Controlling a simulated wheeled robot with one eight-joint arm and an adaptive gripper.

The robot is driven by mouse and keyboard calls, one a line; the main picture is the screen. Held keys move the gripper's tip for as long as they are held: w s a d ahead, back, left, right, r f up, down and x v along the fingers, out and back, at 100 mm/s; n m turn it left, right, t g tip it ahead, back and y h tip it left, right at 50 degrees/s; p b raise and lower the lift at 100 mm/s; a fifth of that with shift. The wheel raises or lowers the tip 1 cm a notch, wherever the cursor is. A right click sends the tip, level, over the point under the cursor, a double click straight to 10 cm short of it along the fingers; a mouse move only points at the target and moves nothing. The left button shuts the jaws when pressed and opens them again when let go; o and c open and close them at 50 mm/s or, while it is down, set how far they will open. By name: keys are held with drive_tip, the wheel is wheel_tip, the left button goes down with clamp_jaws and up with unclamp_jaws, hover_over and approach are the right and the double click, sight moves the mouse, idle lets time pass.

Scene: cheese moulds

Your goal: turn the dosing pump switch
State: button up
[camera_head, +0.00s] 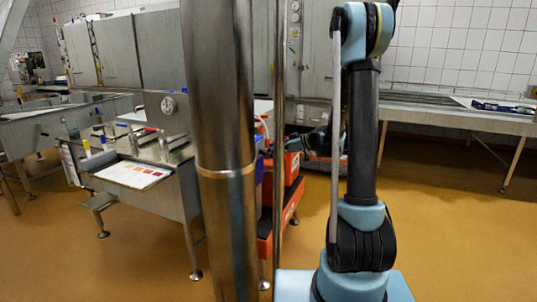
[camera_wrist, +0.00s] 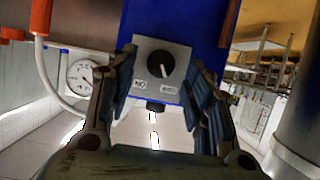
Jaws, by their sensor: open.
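The dosing pump switch (camera_wrist: 160,64) is a round black knob with a pale pointer line, on a light grey plate (camera_wrist: 178,51) with small labels. The plate sits on a blue body (camera_wrist: 185,20). My gripper (camera_wrist: 162,76) is open in the wrist view, one finger at each side of the plate, with the knob between the fingertips. I cannot tell whether either finger touches the plate or knob. A black fitting (camera_wrist: 156,106) shows below the plate. In the head view the switch cannot be made out; my arm and a steel column cover that area.
A round gauge (camera_wrist: 80,74) and a white hose (camera_wrist: 44,70) are left of my gripper. A steel post (camera_wrist: 300,110) stands at right. In the head view, a steel column (camera_head: 226,150) stands before orange crates (camera_head: 292,200). Open floor (camera_head: 450,235) lies at right.

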drive_tip(key=shift+x, duration=1.45)
drive_tip(key=c, duration=1)
drive_tip(key=shift+c, duration=0.2)
drive_tip(key=m+g+y, duration=0.1)
drive_tip(key=m, duration=0.1)
drive_tip(key=m+g+y, duration=0.1)
drive_tip(key=m+g, duration=0.1)
drive_tip(key=m, duration=0.1)
drive_tip(key=w+m+g+y, duration=0.1)
drive_tip(key=m, duration=0.2)
drive_tip(key=shift+d+f, duration=0.2)
drive_tip(key=shift+m+g, duration=0.3)
